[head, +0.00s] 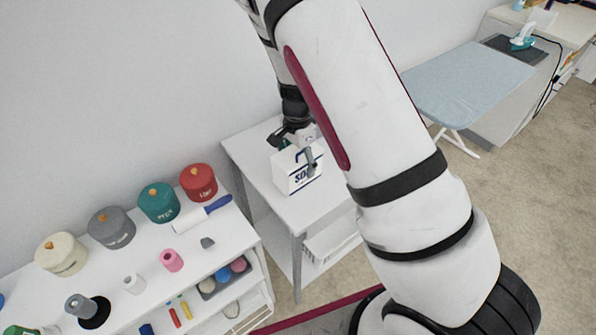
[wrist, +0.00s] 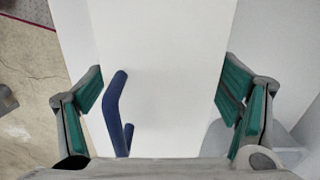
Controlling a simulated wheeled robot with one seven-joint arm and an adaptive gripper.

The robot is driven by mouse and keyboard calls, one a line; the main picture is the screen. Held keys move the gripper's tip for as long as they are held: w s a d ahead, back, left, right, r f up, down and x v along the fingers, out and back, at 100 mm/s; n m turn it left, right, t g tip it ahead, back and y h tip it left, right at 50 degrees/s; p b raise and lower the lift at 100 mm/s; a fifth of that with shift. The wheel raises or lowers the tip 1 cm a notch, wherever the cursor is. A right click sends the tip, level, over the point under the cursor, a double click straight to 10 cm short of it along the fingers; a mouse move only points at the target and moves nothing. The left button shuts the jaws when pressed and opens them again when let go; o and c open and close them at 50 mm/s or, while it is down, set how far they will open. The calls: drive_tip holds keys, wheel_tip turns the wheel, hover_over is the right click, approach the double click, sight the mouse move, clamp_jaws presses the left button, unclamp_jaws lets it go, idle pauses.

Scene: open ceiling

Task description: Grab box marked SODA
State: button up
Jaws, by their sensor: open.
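The white box (head: 291,184) with dark blue lettering, of which "SO" is readable, stands on the small white table in the head view. My gripper (head: 297,152) is at the top of the box, with one grey finger in front of the lettered face and hiding part of it. In the wrist view my gripper (wrist: 162,92) is open, its green-padded fingers on either side of a broad white surface (wrist: 170,50), which looks like the box. A dark blue shape (wrist: 115,112) shows on that surface near the left finger. I cannot tell whether the pads touch it.
The white table (head: 255,165) has bare top around the box and stands near the wall. A white shelf unit (head: 225,247) at left holds several coloured lidded jars, a lint roller (head: 201,214) and thread spools. An ironing board (head: 470,82) stands at the back right.

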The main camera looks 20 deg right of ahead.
drive_tip(key=shift+f, duration=0.8)
drive_tip(key=shift+c, duration=0.5)
drive_tip(key=shift+w+r, duration=0.1)
clamp_jaws()
drive_tip(key=shift+r, duration=0.1)
